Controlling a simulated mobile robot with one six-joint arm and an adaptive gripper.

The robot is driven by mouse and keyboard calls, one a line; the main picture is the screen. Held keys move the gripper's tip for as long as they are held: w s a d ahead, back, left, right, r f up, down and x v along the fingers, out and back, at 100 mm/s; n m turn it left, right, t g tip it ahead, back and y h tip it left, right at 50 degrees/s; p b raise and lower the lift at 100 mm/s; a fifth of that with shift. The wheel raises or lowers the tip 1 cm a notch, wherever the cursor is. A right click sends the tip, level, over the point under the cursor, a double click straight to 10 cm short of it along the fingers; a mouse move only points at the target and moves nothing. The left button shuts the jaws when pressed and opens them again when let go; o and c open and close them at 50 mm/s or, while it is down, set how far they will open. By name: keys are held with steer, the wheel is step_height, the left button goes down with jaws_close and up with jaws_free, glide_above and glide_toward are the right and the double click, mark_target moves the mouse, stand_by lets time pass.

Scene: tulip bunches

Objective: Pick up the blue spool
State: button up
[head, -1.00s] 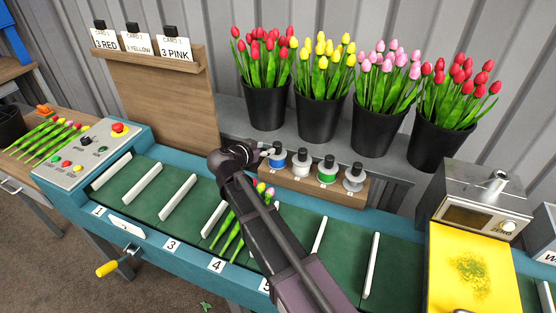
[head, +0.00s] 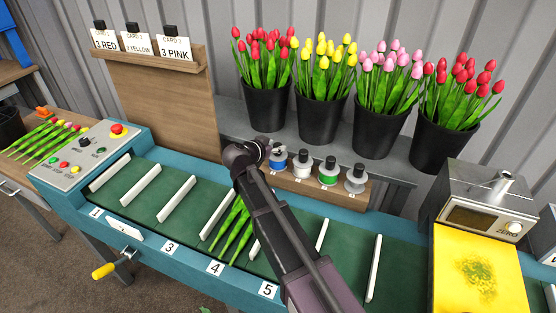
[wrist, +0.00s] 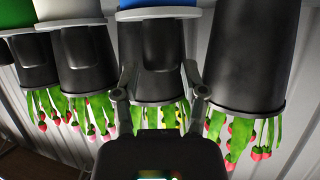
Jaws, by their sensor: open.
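The blue spool (head: 279,161) stands at the left end of a row of spools on a small wooden rack, its upper part close to my gripper. My gripper (head: 275,149) is beside and slightly above it, near its dark top. In the wrist view, which is upside down, the blue spool's rim (wrist: 158,13) shows at the top edge. There my gripper (wrist: 159,72) has its two fingers spread with nothing between them. The spool lies beyond the fingertips; the exact gap is unclear.
White (head: 302,165), green (head: 328,172) and grey (head: 355,180) spools stand to the right on the wooden rack (head: 322,192). Black tulip buckets (head: 320,124) stand close behind. Tulips (head: 235,230) lie on the green conveyor (head: 190,222), below my arm. A scale (head: 485,218) is at the right.

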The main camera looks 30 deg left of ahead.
mark_target(278, 144)
steer(key=shift+b+x, duration=0.55)
steer(key=shift+x, duration=1.4)
steer(key=shift+a, duration=0.1)
jaws_close()
